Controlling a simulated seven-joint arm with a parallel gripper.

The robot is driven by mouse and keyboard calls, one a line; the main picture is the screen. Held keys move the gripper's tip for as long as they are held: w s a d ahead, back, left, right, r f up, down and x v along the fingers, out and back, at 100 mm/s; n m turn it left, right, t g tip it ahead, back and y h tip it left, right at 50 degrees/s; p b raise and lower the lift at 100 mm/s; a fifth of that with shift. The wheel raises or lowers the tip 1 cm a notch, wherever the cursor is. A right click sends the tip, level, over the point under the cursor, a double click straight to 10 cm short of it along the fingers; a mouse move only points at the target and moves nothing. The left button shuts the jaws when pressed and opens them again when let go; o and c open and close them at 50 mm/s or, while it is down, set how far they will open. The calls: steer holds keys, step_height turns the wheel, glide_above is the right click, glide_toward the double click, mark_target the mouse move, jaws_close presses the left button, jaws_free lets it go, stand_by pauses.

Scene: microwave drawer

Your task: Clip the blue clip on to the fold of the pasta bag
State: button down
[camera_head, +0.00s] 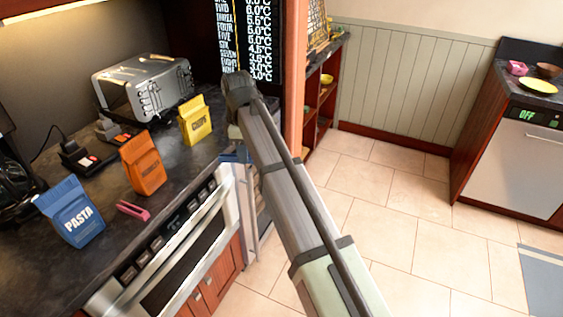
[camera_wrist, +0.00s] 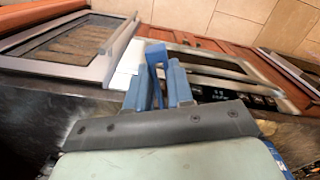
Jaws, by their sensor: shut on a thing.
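The blue pasta bag (camera_head: 72,212) stands upright at the left front of the dark counter, its top folded over. My gripper (camera_head: 238,154) is beyond the counter's front edge, right of the bags and well apart from the pasta bag. In the wrist view my gripper (camera_wrist: 158,90) is shut on the blue clip (camera_wrist: 155,56), which sits between the two blue-grey fingers and sticks out past them. In the head view my arm hides much of the gripper, and I cannot make out the clip clearly there.
An orange bag (camera_head: 143,164) and a yellow bag (camera_head: 195,120) stand right of the pasta bag. A pink clip (camera_head: 132,210) lies near the counter's front edge. A toaster (camera_head: 145,88) stands behind. An oven (camera_head: 175,265) is under the counter.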

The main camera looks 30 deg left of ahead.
steer(key=s+a+r+n, duration=0.4)
steer(key=s+a+r, duration=0.1)
steer(key=s+a, duration=0.3)
steer(key=s+a+r+n, duration=0.3)
steer(key=s+a+r, duration=0.2)
steer(key=s+a, duration=0.25)
step_height(320, 180, up, 9)
steer(key=n, duration=0.7)
glide_above(70, 176)
steer(key=shift+f, duration=0.2)
steer(key=shift+f, duration=0.2)
steer(key=shift+f, duration=3)
steer(key=shift+f, duration=1.65)
